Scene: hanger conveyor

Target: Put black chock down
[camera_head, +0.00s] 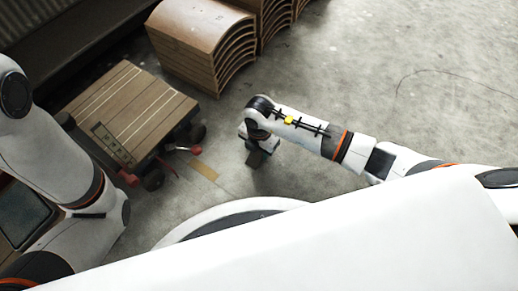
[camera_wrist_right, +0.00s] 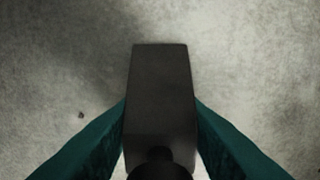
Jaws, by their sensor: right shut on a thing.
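The black chock (camera_wrist_right: 160,85) is a dark block between the two teal fingers of my right gripper (camera_wrist_right: 160,135) in the right wrist view. The fingers press on both its sides, so the gripper is shut on it. Blurred grey floor shows around the block. In the head view my right gripper (camera_head: 262,147) points down over the floor, and the dark chock (camera_head: 256,159) shows at its lower end. Whether the chock touches the floor I cannot tell. My left arm comes in at the left edge, but its gripper is not in view.
A low cart with a wooden slatted deck (camera_head: 150,97) stands left of my right gripper, with dark wheels and red parts (camera_head: 196,150) at its near corner. Stacked curved wooden panels (camera_head: 200,42) stand behind. The concrete floor (camera_head: 400,70) to the right is clear.

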